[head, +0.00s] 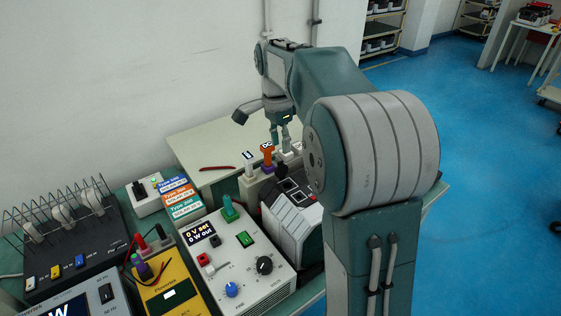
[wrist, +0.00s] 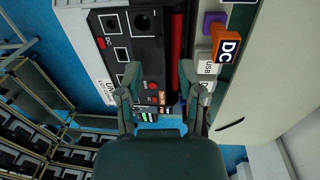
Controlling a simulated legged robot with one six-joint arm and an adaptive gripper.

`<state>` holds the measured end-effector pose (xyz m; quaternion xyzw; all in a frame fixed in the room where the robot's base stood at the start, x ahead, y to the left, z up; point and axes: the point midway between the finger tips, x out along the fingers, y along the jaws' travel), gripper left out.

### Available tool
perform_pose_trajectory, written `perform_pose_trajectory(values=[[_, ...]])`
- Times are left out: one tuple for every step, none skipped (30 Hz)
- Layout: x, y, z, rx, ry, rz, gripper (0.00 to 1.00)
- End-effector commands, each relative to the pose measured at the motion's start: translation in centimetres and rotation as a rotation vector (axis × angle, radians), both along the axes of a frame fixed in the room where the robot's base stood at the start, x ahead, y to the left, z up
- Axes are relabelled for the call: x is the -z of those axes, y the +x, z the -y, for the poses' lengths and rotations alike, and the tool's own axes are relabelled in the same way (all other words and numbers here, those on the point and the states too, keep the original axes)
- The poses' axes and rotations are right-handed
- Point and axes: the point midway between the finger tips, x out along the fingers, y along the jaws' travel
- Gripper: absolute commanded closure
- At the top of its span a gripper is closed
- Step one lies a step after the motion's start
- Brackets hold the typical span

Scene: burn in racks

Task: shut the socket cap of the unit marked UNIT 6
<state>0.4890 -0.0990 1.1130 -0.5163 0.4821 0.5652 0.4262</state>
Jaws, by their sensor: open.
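A grey unit with a black top panel (head: 292,192) stands on the bench, partly hidden by my arm. In the wrist view its black panel (wrist: 118,40) shows round and square sockets and a small red button (wrist: 152,86). A label starting "UNI" (wrist: 107,92) is on its side; its number is hidden by my finger. A long red strip (wrist: 177,45) lies along the panel's edge. I cannot tell which part is the socket cap. My gripper (head: 280,140) is open and empty above the far end of the unit; its fingers (wrist: 160,92) show apart over the panel's end.
Plugs stand beside the unit, including an orange one marked DC (wrist: 226,46) and a white USB one (wrist: 207,63). A power supply (head: 238,250), a yellow meter (head: 172,285) and a wire rack (head: 62,235) fill the left. A pale board (head: 200,145) is mostly clear.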

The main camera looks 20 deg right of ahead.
Motion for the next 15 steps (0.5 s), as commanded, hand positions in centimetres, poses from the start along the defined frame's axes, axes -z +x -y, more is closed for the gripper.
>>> perform_pose_trajectory(values=[[1.0,-0.2,-0.1,0.0,0.0,-0.003,0.52],[1.6,-0.2,-0.1,-0.001,0.0,-0.003,0.52],[2.3,-0.3,-0.2,-0.001,0.0,-0.003,0.52],[2.8,-0.3,-0.2,-0.001,-0.001,-0.002,0.52],[3.2,-0.4,-0.2,-0.001,-0.001,-0.003,0.52],[3.8,-0.4,-0.2,-0.002,-0.002,-0.002,0.52],[4.2,-0.5,-0.2,-0.002,-0.002,-0.001,0.52],[4.6,-0.5,-0.3,-0.002,-0.002,-0.002,0.52],[4.9,-0.5,-0.3,-0.002,-0.003,0.0,0.52],[5.2,-0.6,-0.3,-0.002,-0.003,0.0,0.52],[5.4,-0.6,-0.2,-0.002,-0.003,0.0,0.52],[5.6,-0.6,-0.2,-0.002,-0.002,0.0,0.52],[5.7,-0.6,-0.2,-0.002,-0.002,0.001,0.52],[5.8,-0.6,-0.2,-0.002,-0.002,0.001,0.52],[5.8,-0.6,-0.2,-0.002,-0.002,0.001,0.52]])
